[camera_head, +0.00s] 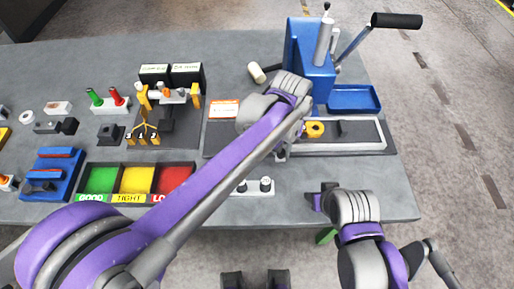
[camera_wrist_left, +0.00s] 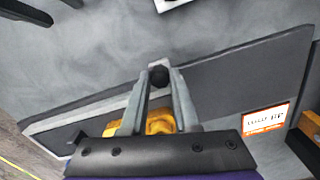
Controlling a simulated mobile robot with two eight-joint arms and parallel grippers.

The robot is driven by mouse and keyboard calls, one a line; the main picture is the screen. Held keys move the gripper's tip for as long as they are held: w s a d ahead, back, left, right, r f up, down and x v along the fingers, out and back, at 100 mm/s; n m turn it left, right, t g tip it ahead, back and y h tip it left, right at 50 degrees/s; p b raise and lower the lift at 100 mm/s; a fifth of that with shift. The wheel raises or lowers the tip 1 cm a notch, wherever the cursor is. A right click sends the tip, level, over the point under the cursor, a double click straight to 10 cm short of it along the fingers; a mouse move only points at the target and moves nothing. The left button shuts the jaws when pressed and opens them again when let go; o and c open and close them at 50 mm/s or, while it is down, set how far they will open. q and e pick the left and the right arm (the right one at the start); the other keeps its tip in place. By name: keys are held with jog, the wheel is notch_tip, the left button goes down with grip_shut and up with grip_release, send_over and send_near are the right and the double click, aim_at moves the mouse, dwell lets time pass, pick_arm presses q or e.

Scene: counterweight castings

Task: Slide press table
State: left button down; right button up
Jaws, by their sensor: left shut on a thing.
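The press table is a long low grey slide with a pale frame (camera_head: 378,148) in front of the blue press (camera_head: 308,58). A yellow ring-shaped part (camera_head: 315,130) sits on it, partly hidden behind my fingers in the left wrist view (camera_wrist_left: 160,122). My left gripper (camera_head: 281,153) is at the front edge of the slide. In the left wrist view its two fingers (camera_wrist_left: 159,78) are closed on a round black knob (camera_wrist_left: 159,75). The arm hides part of the slide. My right gripper (camera_head: 320,198) is low over the bench's front right; its finger gap is unclear.
A blue tray (camera_head: 354,98) stands right of the press. Green, yellow and red bins (camera_head: 138,180) lie at the front left, with a blue fixture (camera_head: 52,174) beside them. The bench's right front is mostly clear.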

pick_arm(q)
jog(key=d, duration=0.4)
jog(key=shift+s, duration=0.1)
pick_arm(e)
jog(key=shift+f, duration=0.1)
jog(key=shift+a, duration=0.1)
pick_arm(q)
jog(key=c, duration=1.1)
grip_release()
jog(key=shift+d, duration=0.1)
jog(key=o, duration=0.4)
jog(key=shift+d, duration=0.1)
jog(key=shift+o, duration=0.2)
jog(key=shift+a, duration=0.2)
